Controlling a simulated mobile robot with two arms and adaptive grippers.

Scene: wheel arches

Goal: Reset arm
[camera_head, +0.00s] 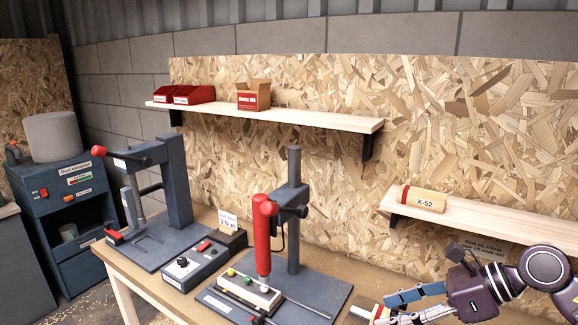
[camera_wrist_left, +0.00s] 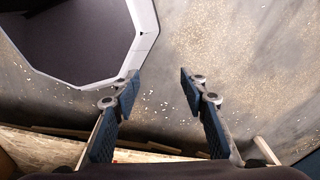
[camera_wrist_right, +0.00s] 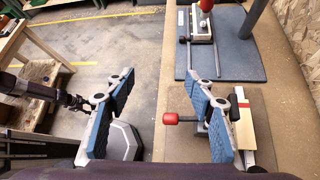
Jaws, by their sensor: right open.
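My right gripper (camera_head: 396,307) is at the bottom right of the head view, above the bench's right part. In the right wrist view its two blue-padded fingers (camera_wrist_right: 160,80) are spread apart with nothing between the tips. A wooden piece with a red band (camera_wrist_right: 242,122) lies on the bench, beyond and partly behind the right finger. A red-ended handle (camera_wrist_right: 170,118) shows between the right gripper's fingers, lower down.
The wooden bench (camera_head: 125,268) carries a press with a red lever (camera_head: 265,235), a control box (camera_head: 195,265) and a second press (camera_head: 175,185). Shelves above hold red bins (camera_head: 193,95), a cardboard box (camera_head: 253,95) and an X-52 roll (camera_head: 424,200).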

